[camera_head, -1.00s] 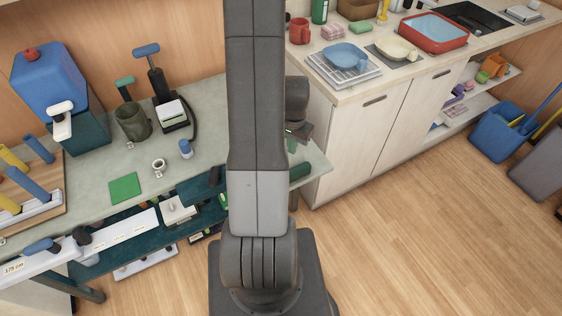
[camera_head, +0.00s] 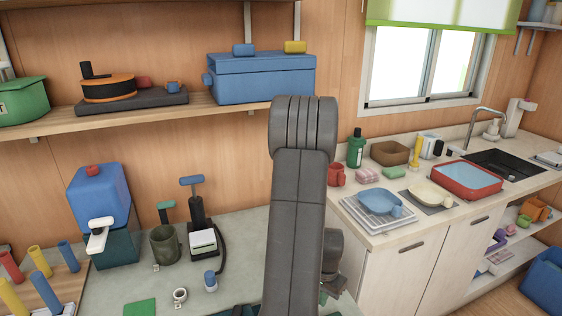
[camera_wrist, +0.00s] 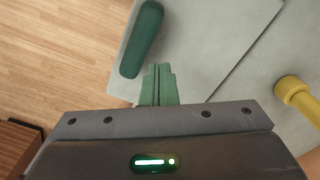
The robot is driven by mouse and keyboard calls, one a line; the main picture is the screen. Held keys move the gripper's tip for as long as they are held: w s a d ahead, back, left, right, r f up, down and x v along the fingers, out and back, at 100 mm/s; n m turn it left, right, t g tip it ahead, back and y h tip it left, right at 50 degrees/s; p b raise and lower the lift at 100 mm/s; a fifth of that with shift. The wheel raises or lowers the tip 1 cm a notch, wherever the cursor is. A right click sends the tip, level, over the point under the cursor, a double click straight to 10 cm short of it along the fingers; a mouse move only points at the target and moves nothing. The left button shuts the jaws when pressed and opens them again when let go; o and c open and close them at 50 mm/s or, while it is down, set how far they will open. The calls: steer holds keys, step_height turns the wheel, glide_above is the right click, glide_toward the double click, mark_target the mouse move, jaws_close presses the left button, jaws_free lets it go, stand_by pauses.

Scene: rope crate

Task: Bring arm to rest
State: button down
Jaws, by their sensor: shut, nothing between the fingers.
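My gripper (camera_wrist: 158,84) shows in the wrist view as two green fingers pressed together with nothing between them. Below the fingertips lie a grey surface edge and the wooden floor. A dark green rounded bar (camera_wrist: 142,38) lies on the grey surface just beyond and left of the fingertips, apart from them in the picture. In the head view my arm stands upright in the middle and hides part of the grey worktop (camera_head: 237,243); the fingers are mostly hidden behind it.
A yellow cylindrical part (camera_wrist: 298,95) is at the right of the wrist view. On the worktop stand a blue dispenser (camera_head: 100,195), a green mug (camera_head: 164,245) and a pump (camera_head: 196,205). Right is a sink counter (camera_head: 385,232) with a blue pan (camera_head: 379,198). A shelf (camera_head: 160,118) hangs behind.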

step_height(320, 180, down, 6)
steer(key=b, duration=0.3)
steer(key=shift+f, duration=0.1)
